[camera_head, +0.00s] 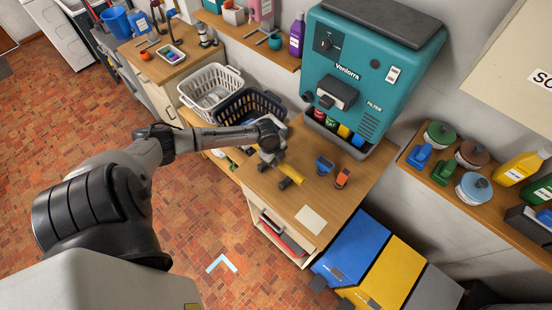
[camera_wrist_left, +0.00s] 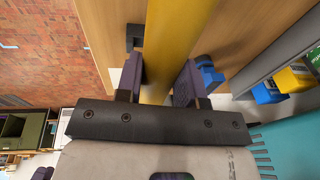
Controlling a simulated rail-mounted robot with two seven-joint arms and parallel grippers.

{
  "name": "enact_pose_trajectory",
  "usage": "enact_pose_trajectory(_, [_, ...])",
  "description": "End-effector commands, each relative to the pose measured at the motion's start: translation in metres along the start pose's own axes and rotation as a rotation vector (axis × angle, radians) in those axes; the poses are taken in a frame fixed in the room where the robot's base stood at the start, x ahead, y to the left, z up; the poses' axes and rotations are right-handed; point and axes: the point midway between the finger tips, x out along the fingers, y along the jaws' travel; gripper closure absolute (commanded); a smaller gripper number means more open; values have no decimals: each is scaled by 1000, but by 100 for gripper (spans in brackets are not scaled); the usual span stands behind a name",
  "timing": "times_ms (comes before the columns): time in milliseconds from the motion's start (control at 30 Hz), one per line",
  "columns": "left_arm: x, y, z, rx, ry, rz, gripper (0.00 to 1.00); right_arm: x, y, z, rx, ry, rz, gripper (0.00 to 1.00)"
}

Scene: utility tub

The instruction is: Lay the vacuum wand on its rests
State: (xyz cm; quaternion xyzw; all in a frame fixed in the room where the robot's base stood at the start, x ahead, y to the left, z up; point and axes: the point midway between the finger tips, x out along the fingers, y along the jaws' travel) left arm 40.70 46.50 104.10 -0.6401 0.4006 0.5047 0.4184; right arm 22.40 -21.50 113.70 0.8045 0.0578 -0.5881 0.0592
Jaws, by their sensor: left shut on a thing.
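The vacuum wand is a yellow tube (camera_head: 291,173), low over the wooden cabinet top. In the left wrist view the yellow tube (camera_wrist_left: 180,40) runs between the two dark fingers. My left gripper (camera_head: 273,158) is shut on it. A dark block (camera_wrist_left: 133,36) shows beside the tube in the wrist view; a dark piece (camera_head: 286,183) also shows by the tube's near end in the head view. I cannot tell whether these are the rests, or whether the tube touches them. My right gripper is not in view.
A blue tool (camera_head: 324,165) and an orange tool (camera_head: 342,177) lie right of the wand on the cabinet top (camera_head: 262,187). A white card (camera_head: 311,219) lies nearer. A teal machine (camera_head: 360,75) stands behind. Laundry baskets (camera_head: 210,87) are at left; blue and yellow bins (camera_head: 352,245) at right.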

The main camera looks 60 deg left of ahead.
Motion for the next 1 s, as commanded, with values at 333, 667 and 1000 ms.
enact_pose_trajectory(333, [35, 5, 5, -1, 0, 0, 95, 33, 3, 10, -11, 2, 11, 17])
enact_pose_trajectory(667, [63, 8, 9, -2, 0, -1, 95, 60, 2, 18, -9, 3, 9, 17])
enact_pose_trajectory(1000, [70, 9, 11, -1, -1, -1, 95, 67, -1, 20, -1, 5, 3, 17])
